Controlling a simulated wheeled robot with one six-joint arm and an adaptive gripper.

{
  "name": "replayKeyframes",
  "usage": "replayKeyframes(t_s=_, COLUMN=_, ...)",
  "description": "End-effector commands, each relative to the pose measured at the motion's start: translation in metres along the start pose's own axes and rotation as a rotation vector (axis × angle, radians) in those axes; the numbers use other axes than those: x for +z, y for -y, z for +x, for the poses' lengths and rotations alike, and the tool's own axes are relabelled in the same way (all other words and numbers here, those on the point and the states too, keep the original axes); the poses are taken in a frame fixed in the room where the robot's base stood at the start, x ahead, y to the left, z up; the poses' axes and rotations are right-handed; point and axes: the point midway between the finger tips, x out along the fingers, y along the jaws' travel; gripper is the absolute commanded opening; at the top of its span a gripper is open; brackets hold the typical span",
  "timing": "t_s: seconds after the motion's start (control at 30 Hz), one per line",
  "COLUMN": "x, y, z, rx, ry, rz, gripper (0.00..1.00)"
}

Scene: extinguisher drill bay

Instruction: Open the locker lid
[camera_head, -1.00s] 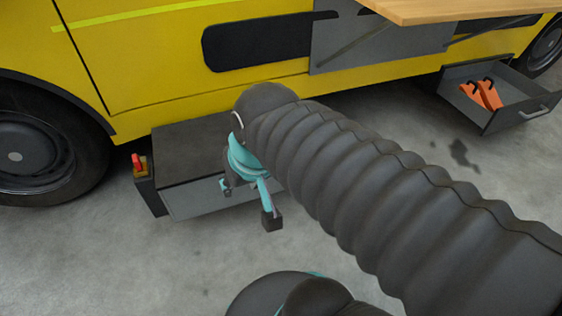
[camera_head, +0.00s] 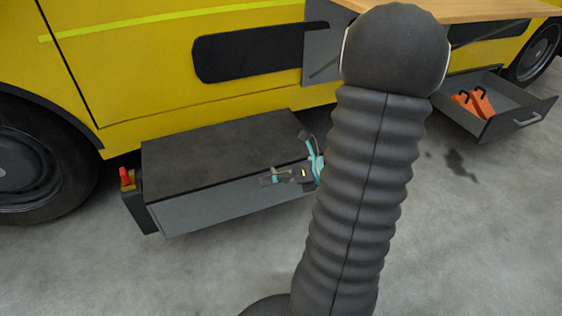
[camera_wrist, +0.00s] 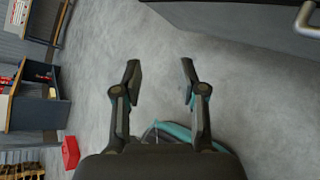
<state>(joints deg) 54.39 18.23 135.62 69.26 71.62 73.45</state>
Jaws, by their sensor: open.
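The locker appears to be the long grey box (camera_head: 235,205) low against the yellow truck. Its dark flat lid (camera_head: 215,150) lies shut on top. My gripper (camera_head: 267,177) is in front of the locker's right part in the head view, fingers pointing left. I cannot tell its exact gap to the box. In the wrist view my gripper (camera_wrist: 159,70) is open, with only bare floor between its fingers. My arm hides the locker's right end. A red knob on a yellow base (camera_head: 127,180) sits on a dark post at the locker's left end.
An open drawer (camera_head: 500,118) with orange items stands out at the right. A wooden top (camera_head: 480,8) juts out above. The wrist view shows a dark panel with a handle (camera_wrist: 308,20), a blue-grey bench (camera_wrist: 35,112) and a red box (camera_wrist: 70,152). The floor in front is clear.

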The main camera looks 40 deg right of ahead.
Motion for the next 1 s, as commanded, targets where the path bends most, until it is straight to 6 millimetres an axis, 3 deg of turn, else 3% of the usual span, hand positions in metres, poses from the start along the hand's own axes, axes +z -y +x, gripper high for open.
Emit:
replayKeyframes(t_s=0.03, x=-0.004, y=0.028, z=-0.008, rx=-0.009, ry=0.084, rz=0.146, gripper=0.41)
replayKeyframes(t_s=0.2, x=-0.014, y=0.102, z=-0.042, rx=-0.010, ry=0.359, rz=0.574, gripper=0.41)
replayKeyframes(t_s=0.4, x=-0.034, y=0.162, z=-0.078, rx=0.020, ry=0.600, rz=0.895, gripper=0.41)
replayKeyframes(t_s=0.53, x=-0.043, y=0.179, z=-0.089, rx=0.033, ry=0.674, rz=0.986, gripper=0.41)
replayKeyframes(t_s=0.67, x=-0.042, y=0.185, z=-0.087, rx=0.038, ry=0.691, rz=1.010, gripper=0.41)
replayKeyframes(t_s=1.0, x=-0.013, y=0.199, z=-0.044, rx=0.040, ry=0.685, rz=1.004, gripper=0.41)
